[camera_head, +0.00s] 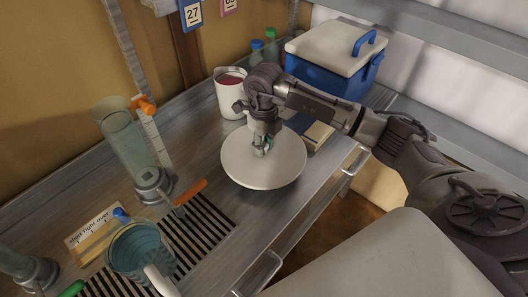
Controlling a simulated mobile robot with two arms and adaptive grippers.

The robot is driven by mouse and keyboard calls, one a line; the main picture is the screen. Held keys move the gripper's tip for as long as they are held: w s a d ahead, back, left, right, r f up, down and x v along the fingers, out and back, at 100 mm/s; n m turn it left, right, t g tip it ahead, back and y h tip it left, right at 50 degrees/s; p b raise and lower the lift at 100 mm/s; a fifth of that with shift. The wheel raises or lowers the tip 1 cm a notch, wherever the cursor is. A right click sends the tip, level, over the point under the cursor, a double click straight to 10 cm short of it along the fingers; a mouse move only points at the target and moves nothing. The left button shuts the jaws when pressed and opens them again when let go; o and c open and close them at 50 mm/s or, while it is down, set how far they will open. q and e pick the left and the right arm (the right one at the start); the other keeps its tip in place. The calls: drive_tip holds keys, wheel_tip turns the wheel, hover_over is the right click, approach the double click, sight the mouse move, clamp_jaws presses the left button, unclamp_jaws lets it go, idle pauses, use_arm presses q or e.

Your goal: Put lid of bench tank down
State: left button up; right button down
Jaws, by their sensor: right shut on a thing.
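A round, flat, cream-white lid (262,172) is in the middle of the view, over the metal bench. My right gripper (263,146) comes down on its centre from above and is shut there, on what looks like its knob; the fingers hide most of the grip point. I cannot tell whether the lid is held just above the bench or touches it. Which vessel is the bench tank is not clear. My left gripper is not in view.
A white jug with red liquid (229,98) stands behind the lid, and a blue cooler box (335,62) behind right. A clear cylinder (127,143) with orange-handled valves, a blue-tinted jug (140,249) and a slotted drain (199,219) are left. Bare bench lies left of the lid.

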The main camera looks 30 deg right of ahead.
wheel_tip(320, 180, down, 3)
drive_tip(key=shift+s+f+p, duration=0.1)
drive_tip(key=shift+f+p, duration=0.05)
drive_tip(key=shift+p, duration=0.3)
drive_tip(key=shift+f, duration=0.25)
drive_tip(key=shift+f, duration=0.1)
drive_tip(key=shift+f, duration=0.15)
drive_tip(key=c, duration=0.9)
unclamp_jaws()
